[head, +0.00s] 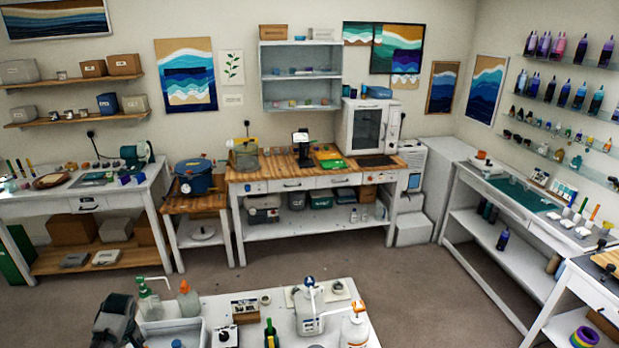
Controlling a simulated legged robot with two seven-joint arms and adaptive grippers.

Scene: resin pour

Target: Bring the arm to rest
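A dark grey and black shape (115,320) shows at the bottom left, beside the left end of the front white table. It looks like my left gripper, seen partly and cut off by the lower edge. Its fingers cannot be made out, so I cannot tell whether it is open or shut, or whether it holds anything. My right gripper and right arm are not in view.
The front white table (215,306) carries pump bottles (150,303), a white jug (308,310) and a pale tray (175,333). Benches line the walls, including a wooden-topped workbench (285,172). Grey floor (400,290) between them is clear.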

